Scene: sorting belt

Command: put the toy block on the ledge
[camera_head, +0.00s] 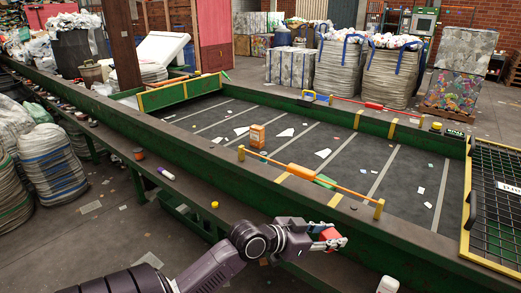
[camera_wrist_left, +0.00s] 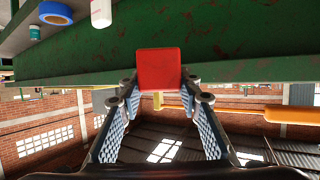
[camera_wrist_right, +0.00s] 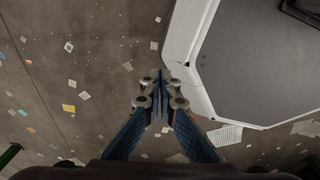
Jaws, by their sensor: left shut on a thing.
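The red toy block (camera_head: 329,234) is held at the fingertips of my left gripper (camera_head: 332,240), which is shut on it. In the left wrist view the red block (camera_wrist_left: 159,68) sits between the fingertips of my left gripper (camera_wrist_left: 157,92), in front of a green steel side. In the head view the block appears over the near side of the belt frame, by the ledge (camera_head: 188,192); I cannot tell whether it touches. My right gripper (camera_wrist_right: 160,98) shows only in the right wrist view, with its fingertips together and nothing between them, above the floor.
On the ledge stand a brown-orange roll (camera_head: 139,153), a white and purple bottle (camera_head: 166,173), a yellow cap (camera_head: 214,204) and a white item (camera_head: 388,285). The dark belt (camera_head: 340,150) carries an orange carton (camera_head: 257,136) and scraps. An orange bar (camera_head: 307,173) runs above the belt.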

